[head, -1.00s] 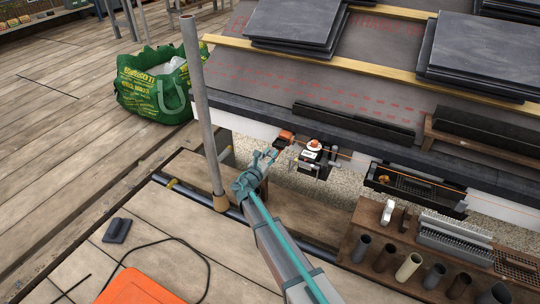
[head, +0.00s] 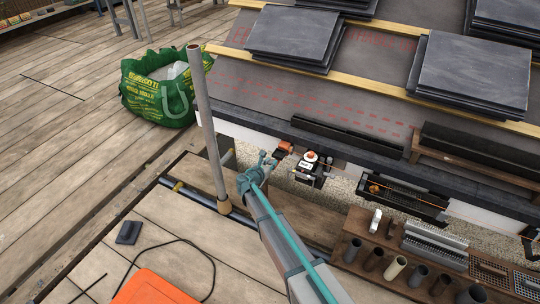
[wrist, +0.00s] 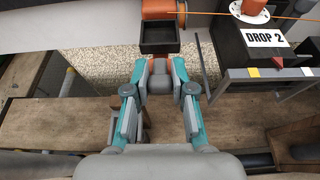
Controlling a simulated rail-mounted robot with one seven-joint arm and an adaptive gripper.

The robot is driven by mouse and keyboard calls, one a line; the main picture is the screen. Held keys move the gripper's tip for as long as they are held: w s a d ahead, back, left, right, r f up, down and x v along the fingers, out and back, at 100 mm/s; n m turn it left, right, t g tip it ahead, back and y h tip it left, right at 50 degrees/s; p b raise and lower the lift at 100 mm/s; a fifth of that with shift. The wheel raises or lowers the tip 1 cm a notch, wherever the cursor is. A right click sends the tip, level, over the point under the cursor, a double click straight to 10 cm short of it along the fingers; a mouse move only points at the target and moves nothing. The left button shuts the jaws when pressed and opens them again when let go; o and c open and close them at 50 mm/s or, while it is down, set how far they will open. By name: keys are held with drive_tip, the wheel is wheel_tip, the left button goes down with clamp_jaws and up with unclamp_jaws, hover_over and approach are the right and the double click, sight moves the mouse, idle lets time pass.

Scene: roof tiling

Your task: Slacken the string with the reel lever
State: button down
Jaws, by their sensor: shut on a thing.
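An orange reel (head: 284,147) with a dark open box (wrist: 160,38) below it sits at the roof's lower edge; the reel's body also shows at the top of the wrist view (wrist: 159,9). My gripper (head: 267,158) is just left of and below the reel. In the wrist view its teal and grey fingers (wrist: 161,78) are closed around a small grey piece (wrist: 160,84), which looks like the reel lever's grip. How it joins the reel is hidden. An orange string (wrist: 294,17) runs right over a white disc (wrist: 249,10) on the DROP 2 box (wrist: 264,40).
A thin dark rod (wrist: 203,66) stands close right of the fingers. A grey upright pole (head: 208,130) is left of my arm. A rack of tubes (head: 395,268) is at lower right, and slate stacks (head: 297,38) lie on the roof. A green bag (head: 158,90) stands at left.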

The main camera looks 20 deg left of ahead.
sight(272, 161)
drive_tip(key=shift+w+r+g+y+p, duration=0.15)
drive_tip(key=shift+r+g+p, duration=0.4)
drive_tip(key=shift+p, duration=2.1)
drive_tip(key=shift+w+r+g+y+p, duration=0.15)
drive_tip(key=shift+g+p, duration=0.7)
drive_tip(key=shift+p, duration=1.8)
drive_tip(key=shift+w+r+g+p, duration=0.2)
drive_tip(key=shift+r+g+p, duration=0.35)
drive_tip(key=shift+p, duration=2.1)
drive_tip(key=g+p, duration=0.1)
drive_tip(key=p, duration=0.3)
drive_tip(key=w+g+p, duration=0.1)
drive_tip(key=g+p, duration=0.1)
drive_tip(key=p, duration=0.2)
drive_tip(key=shift+g+p, duration=0.25)
drive_tip(key=shift+p, duration=0.15)
drive_tip(key=g+p, duration=0.1)
drive_tip(key=p, duration=0.1)
drive_tip(key=w+g+p, duration=0.1)
drive_tip(key=shift+g+y+p, duration=0.4)
drive_tip(key=g, duration=0.2)
drive_tip(key=shift+w+d+g+p, duration=0.15)
drive_tip(key=shift+w+g+p, duration=0.15)
drive_tip(key=shift+w, duration=0.05)
drive_tip(key=shift+g, duration=0.5)
drive_tip(key=c, duration=1)
unclamp_jaws()
drive_tip(key=shift+o, duration=0.2)
